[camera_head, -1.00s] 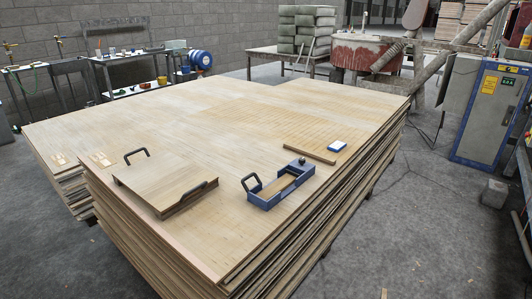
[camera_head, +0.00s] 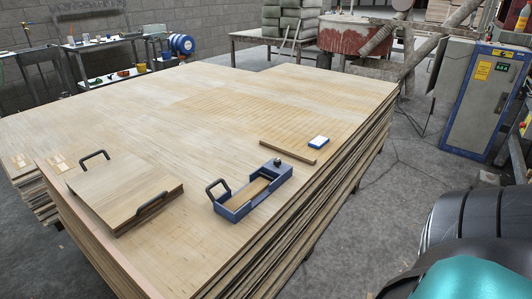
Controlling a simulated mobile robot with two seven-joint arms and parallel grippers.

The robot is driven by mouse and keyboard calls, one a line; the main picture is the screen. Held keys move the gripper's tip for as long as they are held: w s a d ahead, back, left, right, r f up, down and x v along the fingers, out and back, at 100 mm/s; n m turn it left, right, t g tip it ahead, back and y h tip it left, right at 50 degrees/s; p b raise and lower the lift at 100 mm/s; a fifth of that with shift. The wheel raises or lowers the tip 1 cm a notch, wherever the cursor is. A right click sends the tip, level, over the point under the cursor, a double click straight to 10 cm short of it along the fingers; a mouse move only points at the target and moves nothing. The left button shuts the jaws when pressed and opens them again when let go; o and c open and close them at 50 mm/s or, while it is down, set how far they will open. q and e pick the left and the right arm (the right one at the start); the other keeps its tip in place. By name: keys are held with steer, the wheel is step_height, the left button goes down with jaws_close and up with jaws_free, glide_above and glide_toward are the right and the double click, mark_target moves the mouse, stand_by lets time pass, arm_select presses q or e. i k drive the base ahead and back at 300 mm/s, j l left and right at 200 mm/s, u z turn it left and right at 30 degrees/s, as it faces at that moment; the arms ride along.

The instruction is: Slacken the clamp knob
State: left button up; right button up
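In the head view, a blue clamp frame (camera_head: 237,207) lies on the top of the veneer stack (camera_head: 150,105), near its front right edge. A black handle (camera_head: 216,191) rises at its left end. A small dark knob (camera_head: 277,162) stands at its far right end, which looks like the clamp knob. A light wooden strip (camera_head: 256,188) lies inside the frame. Neither gripper shows. A dark, rounded part of my own arm with a teal section fills the lower right corner, apart from the clamp.
A wooden board (camera_head: 125,190) with two black handles lies left of the clamp. A wooden bar (camera_head: 287,152) and a blue-and-white block (camera_head: 318,142) lie behind it. A blue-grey cabinet (camera_head: 482,105) stands at the right. The floor right of the stack is mostly clear.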

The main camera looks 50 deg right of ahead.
mark_target(277, 162)
steer(key=i+l+u, duration=0.15)
steer(key=l, duration=0.75)
steer(key=l+u, duration=0.2)
steer(key=l, duration=0.75)
steer(key=i, duration=0.05)
